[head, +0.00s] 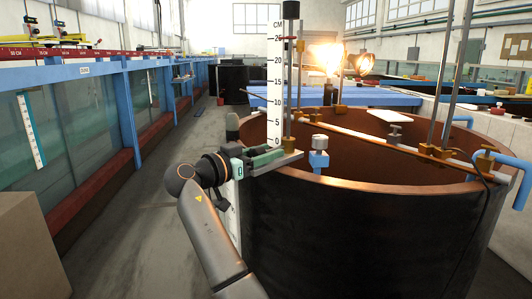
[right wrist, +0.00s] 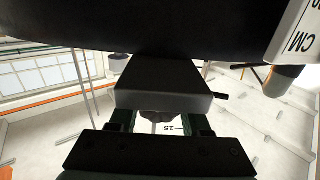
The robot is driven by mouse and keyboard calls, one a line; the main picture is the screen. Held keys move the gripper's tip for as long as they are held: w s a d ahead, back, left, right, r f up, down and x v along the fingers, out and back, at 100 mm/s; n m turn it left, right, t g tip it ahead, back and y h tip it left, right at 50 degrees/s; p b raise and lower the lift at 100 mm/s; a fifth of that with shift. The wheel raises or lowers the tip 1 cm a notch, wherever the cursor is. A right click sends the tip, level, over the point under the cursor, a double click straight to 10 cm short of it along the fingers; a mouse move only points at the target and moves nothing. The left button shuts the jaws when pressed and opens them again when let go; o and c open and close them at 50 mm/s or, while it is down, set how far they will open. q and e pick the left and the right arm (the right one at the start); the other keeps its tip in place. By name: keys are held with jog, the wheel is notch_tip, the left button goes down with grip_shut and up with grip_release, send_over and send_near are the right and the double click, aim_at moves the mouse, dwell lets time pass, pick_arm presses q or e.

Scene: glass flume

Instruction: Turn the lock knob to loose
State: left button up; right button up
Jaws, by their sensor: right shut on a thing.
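My right gripper (head: 274,156) reaches over the left rim of the round tank, at the foot of the upright white CM scale (head: 275,75). In the right wrist view its two green-edged fingers (right wrist: 160,123) stand on either side of a small dark knob (right wrist: 157,115), the lock knob as far as I can tell. They are shut on it. My left gripper is not in view.
The round dark tank (head: 370,235) with its copper-coloured rim fills the right. A thin vertical rod (head: 300,70) stands beside the scale. A long glass flume (head: 90,110) runs along the left, with open floor (head: 150,215) between.

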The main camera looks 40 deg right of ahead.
grip_shut()
jog(key=shift+n+p, duration=0.45)
jog(key=shift+n, duration=0.25)
jog(key=o, duration=0.6)
grip_release()
jog(key=shift+o, duration=0.2)
jog(key=s+a, duration=0.1)
jog(key=a, duration=1.1)
jog(key=shift+s+a+b, duration=0.25)
jog(key=shift+b, duration=0.1)
